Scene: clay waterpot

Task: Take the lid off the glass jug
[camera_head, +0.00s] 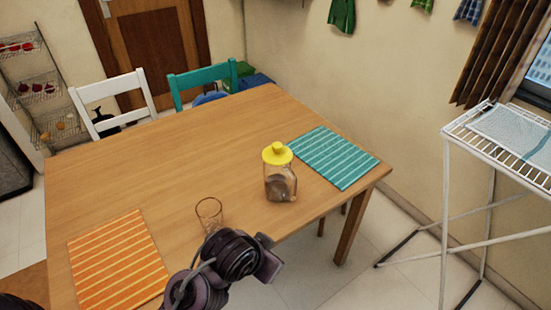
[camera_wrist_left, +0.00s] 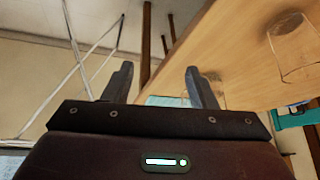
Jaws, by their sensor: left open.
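The glass jug (camera_head: 280,185) stands upright on the wooden table near its right front edge. It is clear glass with something brownish inside, and its yellow lid (camera_head: 277,154) with a round knob sits on top. My left gripper (camera_head: 270,265) is below the jug in the head view, apart from it, at the table's front edge. In the left wrist view its two fingers (camera_wrist_left: 158,85) are spread with nothing between them. I cannot clearly make out the jug in that view. My right gripper is not in view.
An empty drinking glass (camera_head: 209,212) stands left of the jug, close to my left arm; it also shows in the wrist view (camera_wrist_left: 292,45). A teal striped mat (camera_head: 333,157) lies right of the jug, an orange one (camera_head: 118,262) at left. The table's middle (camera_head: 175,160) is clear.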

